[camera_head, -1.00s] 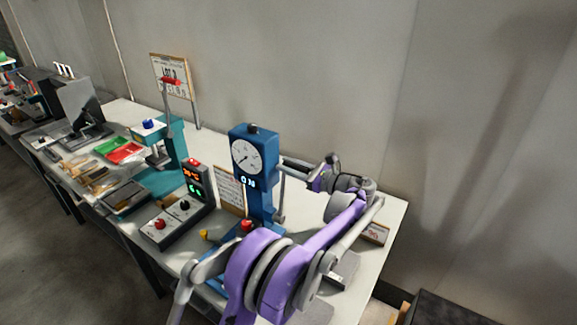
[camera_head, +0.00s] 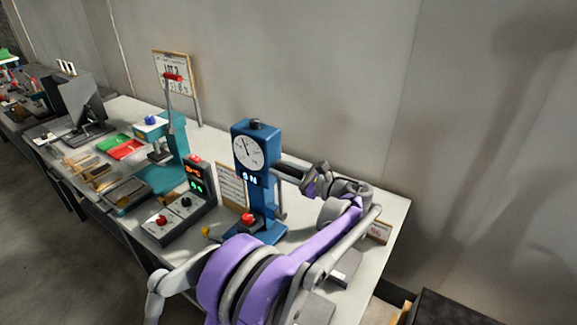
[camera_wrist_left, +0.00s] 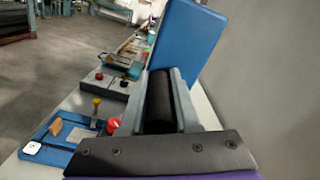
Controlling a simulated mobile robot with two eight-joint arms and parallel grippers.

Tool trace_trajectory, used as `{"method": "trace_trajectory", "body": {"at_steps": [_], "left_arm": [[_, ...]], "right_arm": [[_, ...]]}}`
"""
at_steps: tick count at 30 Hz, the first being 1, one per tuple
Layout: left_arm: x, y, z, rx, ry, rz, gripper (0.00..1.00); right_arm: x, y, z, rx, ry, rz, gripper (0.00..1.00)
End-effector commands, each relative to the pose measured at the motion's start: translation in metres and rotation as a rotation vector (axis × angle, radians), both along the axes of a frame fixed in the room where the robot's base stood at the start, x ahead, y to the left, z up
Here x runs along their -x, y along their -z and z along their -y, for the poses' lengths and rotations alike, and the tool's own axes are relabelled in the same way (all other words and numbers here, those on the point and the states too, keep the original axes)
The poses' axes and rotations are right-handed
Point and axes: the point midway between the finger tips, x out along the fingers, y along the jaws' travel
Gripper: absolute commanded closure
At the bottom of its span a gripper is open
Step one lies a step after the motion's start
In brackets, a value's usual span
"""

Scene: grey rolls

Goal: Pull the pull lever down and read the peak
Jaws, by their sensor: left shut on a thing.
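The blue pull tester (camera_head: 256,190) stands on the white table, with a round white dial (camera_head: 248,152) whose needle points up and slightly left. A small lit display (camera_head: 249,177) sits below the dial; its digits are too small to read surely. The pull lever (camera_head: 286,169) sticks out from the tester's right side. My left gripper (camera_head: 314,181) is at the lever's outer end. In the left wrist view its grey fingers are shut around the black lever grip (camera_wrist_left: 160,105). The tester's blue body (camera_wrist_left: 187,42) stands just beyond. My right gripper is out of view.
A control box (camera_head: 180,212) with a red knob and lit red and green digits stands left of the tester. A teal press (camera_head: 172,160) and red and green trays (camera_head: 124,148) are farther left. A small sign (camera_head: 379,232) stands at the table's right edge.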

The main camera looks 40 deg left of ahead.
Motion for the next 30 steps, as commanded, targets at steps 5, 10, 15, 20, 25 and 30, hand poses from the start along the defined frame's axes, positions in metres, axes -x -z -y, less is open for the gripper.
{"method": "trace_trajectory", "body": {"at_steps": [5,10,15,20,25,30], "left_arm": [[0.035,0.008,0.004,-0.017,-0.001,0.159,1.0],[0.066,0.018,0.007,-0.035,-0.001,0.321,1.0],[0.095,0.033,0.011,-0.053,-0.001,0.48,1.0],[0.119,0.05,0.013,-0.069,-0.002,0.627,1.0],[0.138,0.069,0.015,-0.085,-0.002,0.764,1.0],[0.151,0.085,0.017,-0.097,-0.002,0.872,1.0]], "right_arm": [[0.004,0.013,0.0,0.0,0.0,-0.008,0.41],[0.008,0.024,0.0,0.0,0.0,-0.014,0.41],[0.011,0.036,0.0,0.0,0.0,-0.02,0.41],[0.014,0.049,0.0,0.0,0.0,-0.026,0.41],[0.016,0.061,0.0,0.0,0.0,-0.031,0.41],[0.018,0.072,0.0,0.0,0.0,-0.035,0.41]]}}
